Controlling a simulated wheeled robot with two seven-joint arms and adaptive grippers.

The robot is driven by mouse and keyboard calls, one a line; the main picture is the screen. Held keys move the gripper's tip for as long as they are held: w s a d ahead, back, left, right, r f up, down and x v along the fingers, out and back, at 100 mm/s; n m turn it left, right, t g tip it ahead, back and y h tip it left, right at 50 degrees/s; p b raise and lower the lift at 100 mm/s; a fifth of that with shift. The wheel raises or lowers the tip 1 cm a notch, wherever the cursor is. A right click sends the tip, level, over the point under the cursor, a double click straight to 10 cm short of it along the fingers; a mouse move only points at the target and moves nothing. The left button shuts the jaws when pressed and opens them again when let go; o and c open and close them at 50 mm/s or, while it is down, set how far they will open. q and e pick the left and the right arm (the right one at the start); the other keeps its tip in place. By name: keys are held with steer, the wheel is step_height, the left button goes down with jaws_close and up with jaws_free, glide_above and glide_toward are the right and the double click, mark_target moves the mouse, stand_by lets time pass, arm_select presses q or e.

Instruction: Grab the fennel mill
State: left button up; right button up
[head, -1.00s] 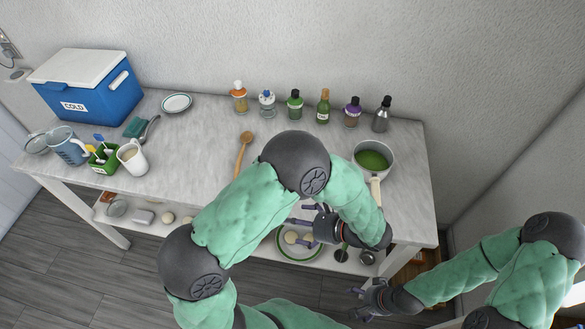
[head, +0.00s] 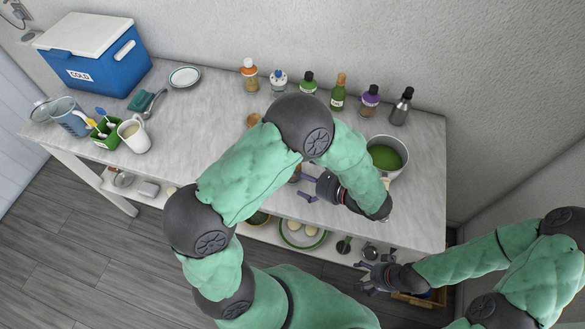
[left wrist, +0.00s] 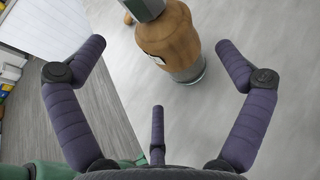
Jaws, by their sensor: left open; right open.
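A brown wooden mill (left wrist: 175,40) with a grey-green top, a clear band near its base and a small white label shows at the top of the left wrist view. The label is unreadable, so I cannot confirm it is the fennel mill. My right gripper (head: 362,277) is open and empty, low in front of the counter.
A pot (head: 386,154) of green contents stands right. The blue cooler (head: 95,55), mug (head: 134,135) and green caddy (head: 106,133) stand left. Plated items sit below.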

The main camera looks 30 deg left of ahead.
arm_select(q)
steer(key=b+x, duration=0.1)
steer(key=x, duration=0.4)
steer(key=shift+w, duration=0.2)
steer(key=c, duration=1.3)
